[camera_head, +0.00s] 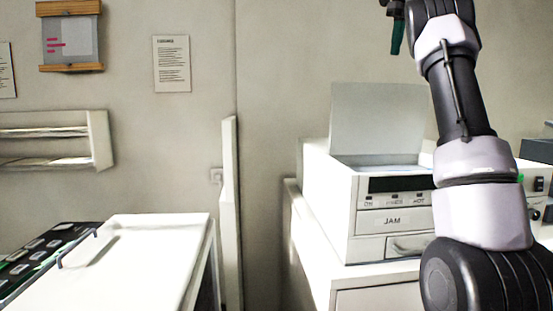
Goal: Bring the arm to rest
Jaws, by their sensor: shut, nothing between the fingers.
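My arm rises along the right side of the view, with white and black links, and bends at the top edge. The part of my gripper (397,38) that shows is dark with a green tip. It hangs down at the top edge, left of my upper arm link, and the rest of it is cut off by the frame. It is shut and empty. It is in the air in front of the bare wall, above the raised lid (378,120) of a white printer-like machine (325,190), and appears apart from it.
The machine, marked JAM, stands on a white cabinet (375,298), partly behind my arm. A white table or cart top (140,255) with a dark handle is at lower left, beside a dark panel (40,250). A wall shelf (100,140) and posted papers (172,63) are at left.

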